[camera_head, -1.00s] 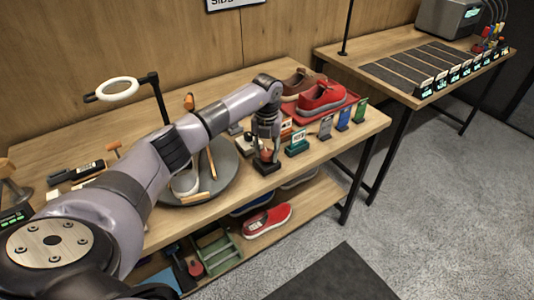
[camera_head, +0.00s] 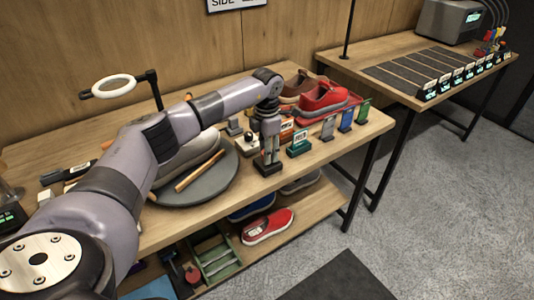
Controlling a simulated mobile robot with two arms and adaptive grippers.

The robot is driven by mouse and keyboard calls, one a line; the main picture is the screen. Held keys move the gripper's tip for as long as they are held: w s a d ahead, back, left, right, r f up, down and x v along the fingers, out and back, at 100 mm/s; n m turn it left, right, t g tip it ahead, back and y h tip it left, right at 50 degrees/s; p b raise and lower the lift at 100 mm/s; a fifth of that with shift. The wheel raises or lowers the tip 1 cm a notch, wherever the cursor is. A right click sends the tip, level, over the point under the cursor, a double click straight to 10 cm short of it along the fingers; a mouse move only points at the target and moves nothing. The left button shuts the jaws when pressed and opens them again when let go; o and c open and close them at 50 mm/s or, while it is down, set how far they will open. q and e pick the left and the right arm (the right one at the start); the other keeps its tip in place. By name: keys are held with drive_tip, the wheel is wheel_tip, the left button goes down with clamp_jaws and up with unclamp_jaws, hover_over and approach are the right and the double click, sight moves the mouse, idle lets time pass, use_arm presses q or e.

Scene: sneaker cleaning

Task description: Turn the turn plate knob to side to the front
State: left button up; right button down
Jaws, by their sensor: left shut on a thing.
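The turn plate (camera_head: 218,187) is a dark grey disc on the table, partly hidden by my left arm. A grey sneaker (camera_head: 196,150) lies on it at a slant, partly covered by the arm. A wooden strip (camera_head: 198,171) lies in front of the sneaker, also slanted. My left gripper (camera_head: 267,159) points down at the small knob unit, whose black base (camera_head: 268,168) stands right of the plate near the table's front edge. The gripper is shut on the knob, which its fingers mostly hide. My right gripper is not in view.
A lower shelf holds more shoes (camera_head: 268,226).

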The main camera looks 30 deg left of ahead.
use_arm(q)
drive_tip(key=shift+w+r+m+b, duration=0.1)
drive_tip(key=shift+m+b, duration=0.35)
drive_tip(key=shift+m, duration=1.45)
drive_tip(key=o, duration=1.2)
drive_tip(key=shift+c, duration=0.2)
wheel_tip(320, 180, up, 12)
